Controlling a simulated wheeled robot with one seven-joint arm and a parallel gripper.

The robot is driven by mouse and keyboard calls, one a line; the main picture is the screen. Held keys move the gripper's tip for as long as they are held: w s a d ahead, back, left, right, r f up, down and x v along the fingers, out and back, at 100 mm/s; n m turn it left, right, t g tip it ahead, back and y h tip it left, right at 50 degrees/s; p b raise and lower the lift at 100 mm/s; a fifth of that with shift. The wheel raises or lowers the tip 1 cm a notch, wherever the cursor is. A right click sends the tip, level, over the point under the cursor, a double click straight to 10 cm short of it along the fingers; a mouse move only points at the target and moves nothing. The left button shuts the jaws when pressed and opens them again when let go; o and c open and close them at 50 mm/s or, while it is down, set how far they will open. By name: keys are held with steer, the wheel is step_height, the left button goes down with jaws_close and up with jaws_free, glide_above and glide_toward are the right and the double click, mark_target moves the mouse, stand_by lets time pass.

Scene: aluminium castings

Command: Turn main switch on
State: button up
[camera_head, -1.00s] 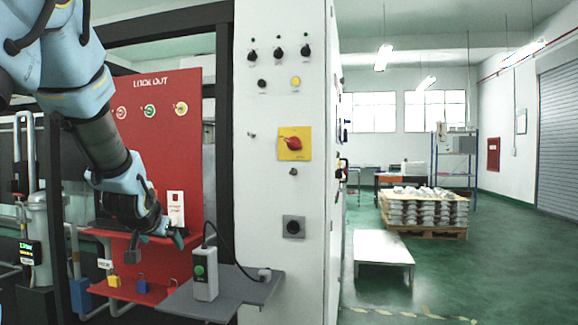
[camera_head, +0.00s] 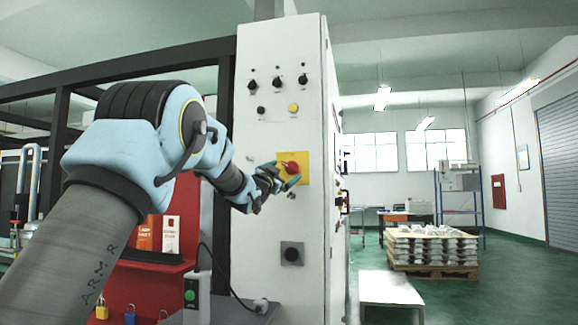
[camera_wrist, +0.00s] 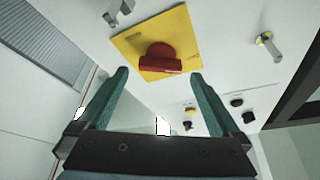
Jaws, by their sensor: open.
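The main switch is a red rotary knob (camera_head: 290,168) on a yellow square plate (camera_head: 305,160) on the front of the white cabinet (camera_head: 284,214). My gripper (camera_head: 280,176) is in front of the plate in the head view, with its fingers near the knob. In the wrist view, my gripper (camera_wrist: 158,82) is open, with its two green fingers apart. The red knob (camera_wrist: 160,58) lies just beyond the fingertips, roughly midway between them, on the yellow plate (camera_wrist: 184,32). Nothing is between the fingers. I cannot tell whether a finger touches the knob.
A key-like metal fitting (camera_wrist: 268,42) sticks out beside the plate. A pallet of castings (camera_head: 432,248) is at the right.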

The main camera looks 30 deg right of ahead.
mark_target(289, 168)
steer(key=shift+p+x, duration=0.6)
steer(key=shift+x, duration=1.45)
steer(key=shift+c, duration=0.2)
steer(key=c, duration=1.2)
